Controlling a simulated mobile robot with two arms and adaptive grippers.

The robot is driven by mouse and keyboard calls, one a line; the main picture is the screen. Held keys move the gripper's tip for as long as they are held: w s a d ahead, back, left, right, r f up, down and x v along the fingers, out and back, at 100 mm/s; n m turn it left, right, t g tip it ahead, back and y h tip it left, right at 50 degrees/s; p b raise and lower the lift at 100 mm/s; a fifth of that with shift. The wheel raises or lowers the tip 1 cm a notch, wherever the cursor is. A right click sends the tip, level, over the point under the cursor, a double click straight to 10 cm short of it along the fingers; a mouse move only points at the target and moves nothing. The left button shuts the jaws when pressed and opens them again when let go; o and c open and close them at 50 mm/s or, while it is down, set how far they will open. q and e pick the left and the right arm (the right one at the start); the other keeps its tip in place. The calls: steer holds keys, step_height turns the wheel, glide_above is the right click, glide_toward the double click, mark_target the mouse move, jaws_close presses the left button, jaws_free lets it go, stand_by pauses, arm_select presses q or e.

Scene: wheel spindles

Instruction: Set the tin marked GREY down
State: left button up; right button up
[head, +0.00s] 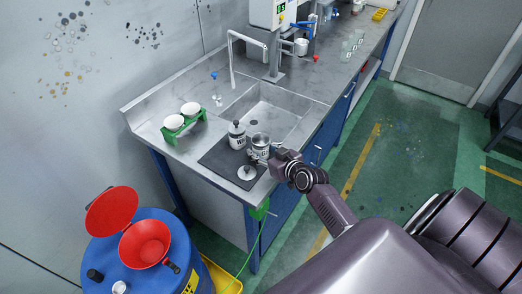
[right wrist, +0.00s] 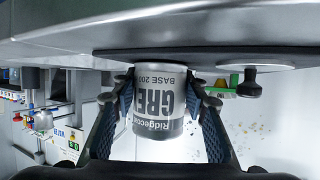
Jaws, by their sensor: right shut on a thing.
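The tin marked GREY (head: 261,142) is a white and grey can with an open top, at the right edge of a dark mat (head: 213,158). In the right wrist view, which is upside down, its GREY label (right wrist: 160,98) faces me. My right gripper (head: 276,157) is shut on its sides; the fingers (right wrist: 162,95) also show in the wrist view. The tin is upright with its base at or just above the mat; I cannot tell whether it touches. My left gripper is not in view.
A round lid with a black knob (head: 246,173) lies in front. A green rack with white cups (head: 183,119) is at left, a sink (head: 262,108) behind, a blue drum with red funnel (head: 146,243) below.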

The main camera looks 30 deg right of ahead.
steer(key=shift+f, duration=0.15)
steer(key=o, duration=1.2)
steer(key=shift+r, duration=0.35)
steer(key=b+v, duration=0.1)
steer(key=v, duration=1.1)
steer(key=shift+f, duration=0.1)
